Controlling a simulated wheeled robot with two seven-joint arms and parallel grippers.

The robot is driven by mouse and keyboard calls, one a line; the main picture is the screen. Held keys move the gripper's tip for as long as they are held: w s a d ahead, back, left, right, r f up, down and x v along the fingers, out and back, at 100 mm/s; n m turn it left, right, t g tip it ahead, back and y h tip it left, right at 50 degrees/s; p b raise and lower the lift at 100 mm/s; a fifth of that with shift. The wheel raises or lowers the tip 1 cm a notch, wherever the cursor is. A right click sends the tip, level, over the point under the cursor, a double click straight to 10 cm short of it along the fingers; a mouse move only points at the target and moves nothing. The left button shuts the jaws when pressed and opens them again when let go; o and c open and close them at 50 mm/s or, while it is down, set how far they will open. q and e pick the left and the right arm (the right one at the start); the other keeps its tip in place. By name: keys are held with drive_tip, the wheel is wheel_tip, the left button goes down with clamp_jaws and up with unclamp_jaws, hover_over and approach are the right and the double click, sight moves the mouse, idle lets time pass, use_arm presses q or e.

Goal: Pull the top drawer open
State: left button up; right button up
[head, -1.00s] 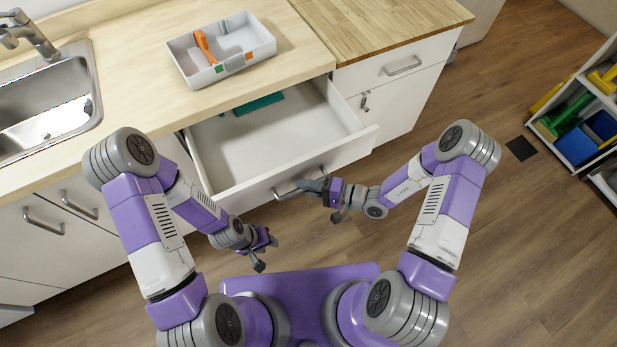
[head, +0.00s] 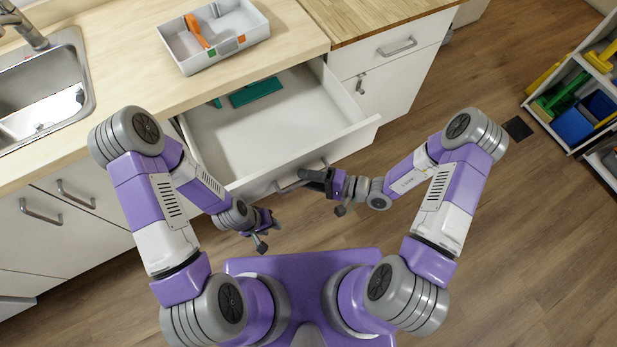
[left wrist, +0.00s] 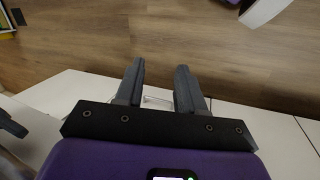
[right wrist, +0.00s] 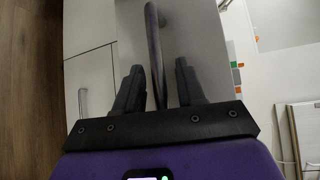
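The top drawer (head: 345,143) is white and stands well out from the cabinet under the counter. Its grey bar handle (head: 287,186) is on the front face. My right gripper (head: 316,181) is at the right part of this handle. In the right wrist view the handle (right wrist: 153,40) runs between the two fingers (right wrist: 158,80), with a gap seen on each side. My left gripper (head: 268,236) is open and empty, below and left of the drawer front; its spread fingers also show in the left wrist view (left wrist: 160,80).
Green items (head: 255,92) lie inside the drawer at the back. A grey tray (head: 188,62) with an orange-handled tool sits on the counter, right of the sink (head: 45,90). Wooden floor (head: 470,230) is clear on the right, before a shelf of coloured bins (head: 570,122).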

drive_tip(key=v, duration=0.7)
drive_tip(key=shift+d+p, duration=0.3)
drive_tip(key=shift+p, duration=0.05)
drive_tip(key=shift+s, duration=0.1)
